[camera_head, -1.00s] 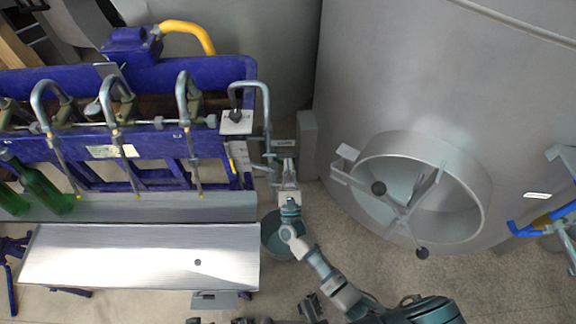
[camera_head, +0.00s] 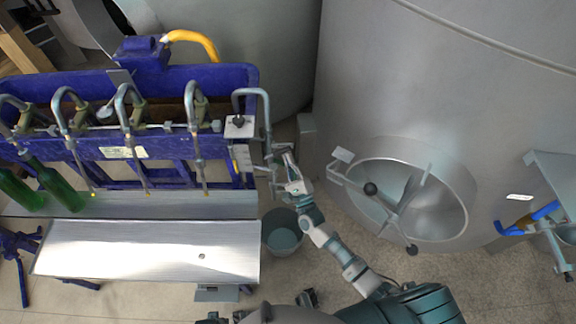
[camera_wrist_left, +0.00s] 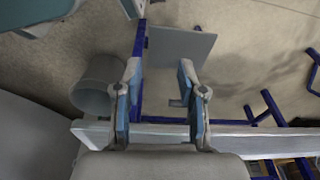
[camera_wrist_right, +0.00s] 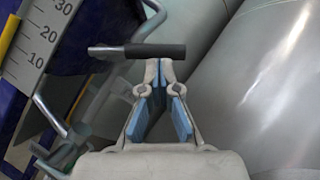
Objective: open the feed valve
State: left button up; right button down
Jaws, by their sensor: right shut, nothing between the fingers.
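The feed valve's lever shows in the right wrist view as a metal rod with a black grip (camera_wrist_right: 155,51), lying across the picture just beyond my fingertips. My right gripper (camera_wrist_right: 158,64) is shut and empty, its tips at or just short of the grip; I cannot tell whether they touch. In the head view my right gripper (camera_head: 289,170) is beside the pipework at the right end of the blue filler, where the lever is too small to make out. My left gripper (camera_wrist_left: 160,72) is open and empty in the left wrist view, above a grey plate.
The blue filler (camera_head: 215,76) with bent spouts and green bottles (camera_head: 58,188) stands left. A steel tray (camera_head: 140,252) lies before it. A grey bucket (camera_head: 282,238) stands below my right forearm. A large tank with a round hatch (camera_head: 440,190) closes off the right.

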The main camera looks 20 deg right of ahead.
pick_arm(q)
jog(key=s+a+f+p, duration=0.2)
jog(key=s+f+p, duration=0.2)
jog(key=s, duration=0.5)
jog(key=s+a+f+p, duration=0.1)
jog(key=s+f+p, duration=0.35)
jog(key=s, duration=0.35)
notch_tip(320, 180, up, 6)
jog(key=p, duration=0.6)
jog(key=shift+w+a+r+g, duration=0.15)
jog(key=shift+w+r+g, duration=0.1)
jog(key=shift+g, duration=0.15)
pick_arm(e)
jog(key=w+a+r+n+g+y, duration=0.1)
jog(key=a+r+n+g+y, duration=0.2)
jog(key=n, duration=0.8)
notch_tip(320, 180, up, 2)
jog(key=shift+a+r+g, duration=0.1)
jog(key=shift+a+g, duration=0.35)
jog(key=shift+g, duration=0.75)
pick_arm(q)
jog(key=shift+p, duration=0.3)
